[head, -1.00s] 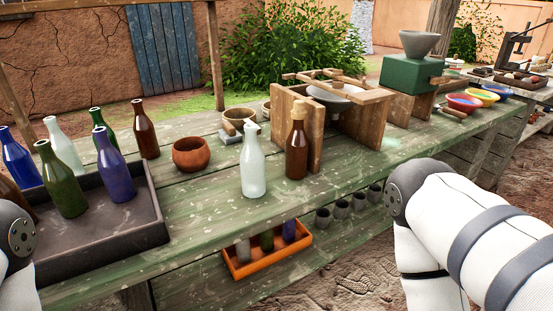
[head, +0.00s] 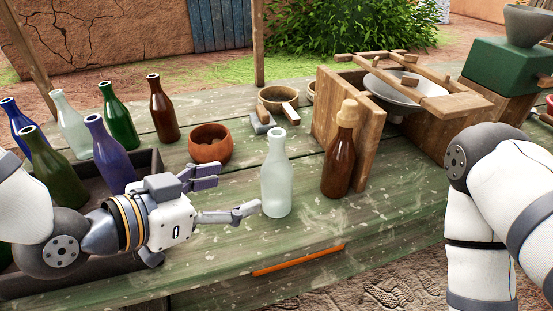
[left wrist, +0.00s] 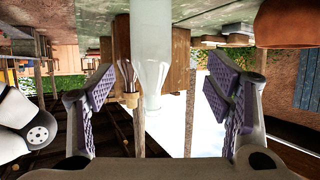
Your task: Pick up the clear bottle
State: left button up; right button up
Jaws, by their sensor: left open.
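The clear bottle (head: 276,178), pale and frosted-looking, stands upright on the green plank table, left of a brown corked bottle (head: 340,160). My left gripper (head: 234,192) is open just left of the clear bottle, its fingers pointing towards it. In the left wrist view, which looks upside down, the clear bottle (left wrist: 151,50) shows ahead in the gap between the open fingers (left wrist: 158,95). No finger visibly grips it. My right arm shows at the right of the head view, but its gripper is out of the picture.
A dark tray (head: 30,285) with several coloured bottles, and another pale bottle (head: 72,125) near them, is at the left. A brown bowl (head: 209,145) stands behind my left gripper. A wooden frame (head: 340,110) stands behind the corked bottle.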

aim_at(276, 184)
pick_arm(q)
jog(key=shift+w+d+f+b, duration=0.3)
jog(key=shift+d+f+b, duration=0.1)
jog(key=shift+d+f, duration=0.25)
jog(key=shift+w+d+f+b, duration=0.25)
jog(key=shift+d+f+b, duration=0.1)
jog(key=shift+d+f, duration=0.2)
jog(key=x, duration=0.8)
jog(key=shift+s+d+r+b, duration=0.1)
jog(key=shift+d+r+b, duration=0.15)
jog(key=shift+b, duration=0.15)
jog(key=c, duration=1.4)
pick_arm(e)
jog(key=shift+g, duration=0.7)
jog(key=s+f, duration=0.1)
jog(key=s, duration=0.1)
jog(key=s+f, duration=0.2)
jog(key=shift+s+f, duration=0.2)
jog(key=shift+s, duration=0.1)
